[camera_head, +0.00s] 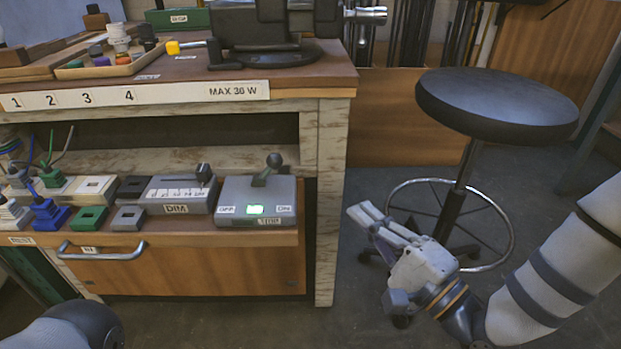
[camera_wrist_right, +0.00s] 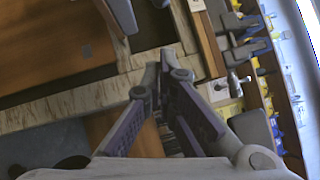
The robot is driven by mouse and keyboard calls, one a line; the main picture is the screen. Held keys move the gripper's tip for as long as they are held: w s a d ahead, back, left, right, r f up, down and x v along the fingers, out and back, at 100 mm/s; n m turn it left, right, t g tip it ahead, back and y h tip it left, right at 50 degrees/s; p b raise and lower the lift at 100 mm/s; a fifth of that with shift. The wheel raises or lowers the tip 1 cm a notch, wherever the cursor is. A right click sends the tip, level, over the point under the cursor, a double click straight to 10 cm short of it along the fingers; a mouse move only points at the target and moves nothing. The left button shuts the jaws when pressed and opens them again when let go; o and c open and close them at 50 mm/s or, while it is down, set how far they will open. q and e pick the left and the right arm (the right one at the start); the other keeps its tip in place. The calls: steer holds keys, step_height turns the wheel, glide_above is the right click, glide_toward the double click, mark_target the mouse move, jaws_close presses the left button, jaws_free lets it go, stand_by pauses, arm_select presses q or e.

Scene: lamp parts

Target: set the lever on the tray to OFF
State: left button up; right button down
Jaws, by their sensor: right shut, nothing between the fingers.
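The lever (camera_head: 268,168) has a dark ball knob and stands on a grey switch box (camera_head: 256,192). It leans to the right, toward the ON label (camera_head: 286,208), away from the OFF label (camera_head: 226,209). A green light (camera_head: 255,210) glows on the box front. The box sits at the right end of the wooden tray (camera_head: 200,240) under the bench top. My right gripper (camera_head: 362,211) is shut and empty, in front of the stool and to the right of the bench leg, apart from the lever. Its fingers also show in the right wrist view (camera_wrist_right: 165,62). My left gripper is out of view.
A DIM slider box (camera_head: 176,194) stands left of the switch box, with several plugs and sockets further left. The bench post (camera_head: 328,200) stands between the tray and my right gripper. A black stool (camera_head: 497,104) is behind my right arm.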

mark_target(267, 170)
steer(key=s+a+b+x, duration=0.1)
steer(key=a+b+x, duration=0.1)
steer(key=x, duration=1)
steer(key=shift+a+r, duration=0.25)
steer(key=shift+a, duration=0.15)
steer(key=shift+s, duration=0.1)
